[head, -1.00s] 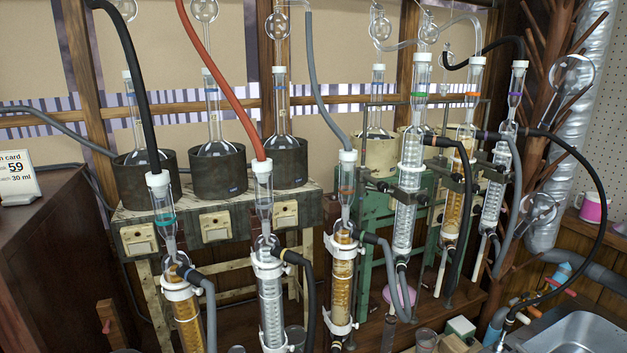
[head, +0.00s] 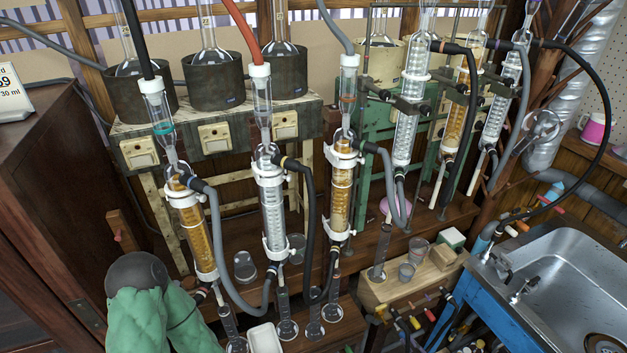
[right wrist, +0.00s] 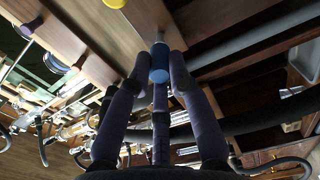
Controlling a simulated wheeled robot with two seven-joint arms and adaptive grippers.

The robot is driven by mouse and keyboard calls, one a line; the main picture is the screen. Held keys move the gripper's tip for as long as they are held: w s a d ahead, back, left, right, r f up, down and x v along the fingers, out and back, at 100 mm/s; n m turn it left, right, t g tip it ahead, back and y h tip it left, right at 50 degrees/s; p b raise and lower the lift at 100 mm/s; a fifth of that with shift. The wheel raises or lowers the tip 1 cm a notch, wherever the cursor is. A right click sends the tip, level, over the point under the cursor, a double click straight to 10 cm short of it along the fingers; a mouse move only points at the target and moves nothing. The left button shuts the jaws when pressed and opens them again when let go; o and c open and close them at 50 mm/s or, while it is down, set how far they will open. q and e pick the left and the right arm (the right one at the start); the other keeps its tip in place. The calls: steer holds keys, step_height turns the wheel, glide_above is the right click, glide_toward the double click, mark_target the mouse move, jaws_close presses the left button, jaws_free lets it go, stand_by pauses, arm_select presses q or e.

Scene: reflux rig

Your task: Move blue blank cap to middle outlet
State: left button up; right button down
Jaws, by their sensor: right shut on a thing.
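In the right wrist view, my right gripper (right wrist: 160,78) is shut on the blue cap (right wrist: 159,62), a small blue cylinder between its dark fingertips. Another blue piece (right wrist: 55,64) sits further left, apart from the gripper. I cannot pick out the middle outlet for certain. Neither gripper shows in the head view.
Upright glass condensers (head: 273,205) with hoses stand in a row. A steel sink (head: 575,290) is at right. A yellow piece (right wrist: 115,3) shows at the top of the wrist view.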

mark_target(408, 343)
steer(key=shift+v, duration=1.45)
stand_by(0.5)
steer(key=s+a+r+p, duration=0.4)
steer(key=r+p, duration=0.3)
steer(key=r, duration=0.1)
steer(key=s+a+r+p, duration=0.3)
steer(key=r+p, duration=0.4)
steer(key=r, duration=0.1)
steer(key=shift+f+b+x, duration=0.25)
steer(key=shift+b+x, duration=0.2)
steer(key=shift+x, duration=0.9)
steer(key=shift+f+b+x, duration=0.25)
steer(key=shift+b+x, duration=0.2)
steer(key=shift+x, duration=0.85)
steer(key=shift+s+a, duration=0.1)
steer(key=shift+a, duration=0.05)
steer(key=shift+a, duration=0.1)
